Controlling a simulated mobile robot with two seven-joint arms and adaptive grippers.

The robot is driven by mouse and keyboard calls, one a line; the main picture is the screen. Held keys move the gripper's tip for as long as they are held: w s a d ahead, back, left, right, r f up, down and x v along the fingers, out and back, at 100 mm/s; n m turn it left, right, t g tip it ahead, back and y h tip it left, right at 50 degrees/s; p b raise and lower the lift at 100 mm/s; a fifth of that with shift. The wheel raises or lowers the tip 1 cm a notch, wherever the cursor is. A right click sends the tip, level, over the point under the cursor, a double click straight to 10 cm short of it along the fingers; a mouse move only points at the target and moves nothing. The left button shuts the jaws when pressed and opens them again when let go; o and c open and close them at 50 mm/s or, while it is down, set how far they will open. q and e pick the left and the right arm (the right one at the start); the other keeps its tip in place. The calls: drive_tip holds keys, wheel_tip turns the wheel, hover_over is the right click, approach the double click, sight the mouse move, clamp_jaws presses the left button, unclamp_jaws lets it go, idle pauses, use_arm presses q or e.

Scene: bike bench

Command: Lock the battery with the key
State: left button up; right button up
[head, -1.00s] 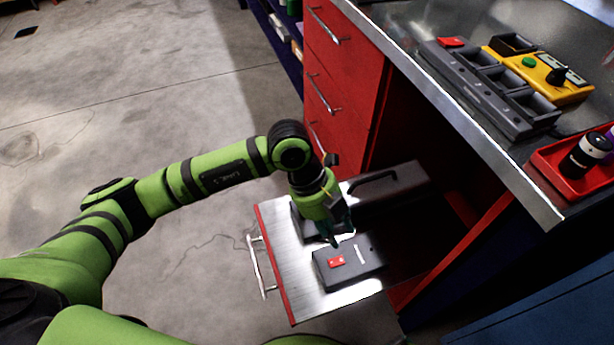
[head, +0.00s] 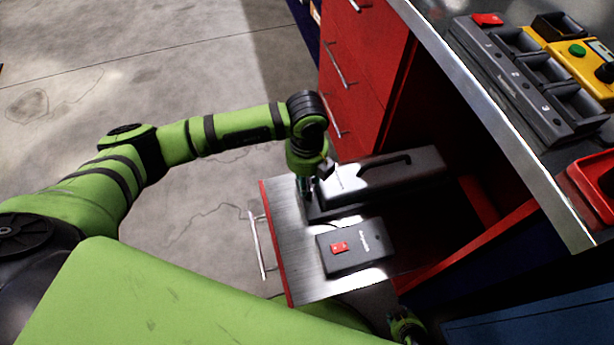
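The battery (head: 415,174), a long black case with a carry handle, lies at the back of the pulled-out metal tray (head: 289,238), in a dark base. My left gripper (head: 304,186) points down at the battery's left end. Its fingers are small and partly covered by the wrist, so I cannot tell whether they are open, touch the battery or hold anything. I cannot make out a key or a lock. My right gripper (head: 406,326) shows only partly at the bottom edge, below the tray, and its fingers are unclear.
A flat black box (head: 345,262) with a red tag (head: 339,247) lies on the tray in front of the battery. The red drawer cabinet (head: 365,70) and the bench top's metal edge (head: 500,140) rise close behind and to the right. Open floor lies left.

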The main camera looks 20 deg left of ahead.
use_arm(q)
clamp_jaws()
